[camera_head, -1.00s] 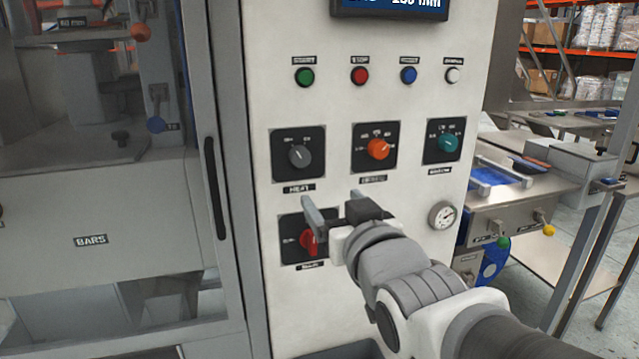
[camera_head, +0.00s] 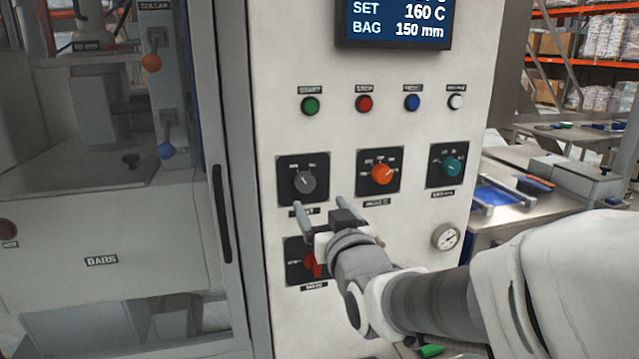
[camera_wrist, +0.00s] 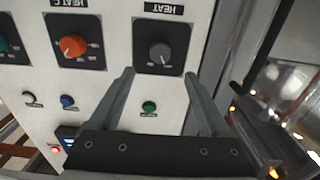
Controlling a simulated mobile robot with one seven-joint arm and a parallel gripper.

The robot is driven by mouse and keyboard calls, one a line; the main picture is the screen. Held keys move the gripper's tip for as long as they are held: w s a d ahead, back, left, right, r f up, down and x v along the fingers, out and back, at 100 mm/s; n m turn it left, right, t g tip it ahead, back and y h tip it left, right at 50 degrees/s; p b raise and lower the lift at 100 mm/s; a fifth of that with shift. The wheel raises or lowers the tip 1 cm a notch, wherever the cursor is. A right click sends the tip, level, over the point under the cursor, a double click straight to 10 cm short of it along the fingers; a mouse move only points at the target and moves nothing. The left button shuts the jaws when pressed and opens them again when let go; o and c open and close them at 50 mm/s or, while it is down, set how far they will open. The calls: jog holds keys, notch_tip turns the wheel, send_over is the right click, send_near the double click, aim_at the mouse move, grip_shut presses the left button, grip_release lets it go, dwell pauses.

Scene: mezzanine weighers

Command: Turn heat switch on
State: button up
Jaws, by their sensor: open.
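The heat switch is a grey rotary knob (camera_head: 305,182) on a black square plate, upper left of the knobs on the white panel. Its label, partly behind my finger in the head view, reads HEAT in the wrist view, where the knob (camera_wrist: 160,53) appears upside down. Its pointer line is hard to read at this size. My gripper (camera_head: 322,212) is open and empty, just below the heat switch in the head view. In the wrist view the two fingers (camera_wrist: 160,80) reach toward the knob, one either side of it, and do not visibly touch it.
An orange knob (camera_head: 382,173) and a teal knob (camera_head: 452,167) sit to the right. A red switch (camera_head: 312,264) is below, partly hidden by my gripper. Coloured buttons (camera_head: 363,103) and a display (camera_head: 394,22) are above. A door handle (camera_head: 221,213) is at the left.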

aim_at(307, 185)
jog(key=x, duration=0.9)
jog(key=shift+w+a+f, duration=0.1)
jog(key=shift+w, duration=0.25)
grip_shut()
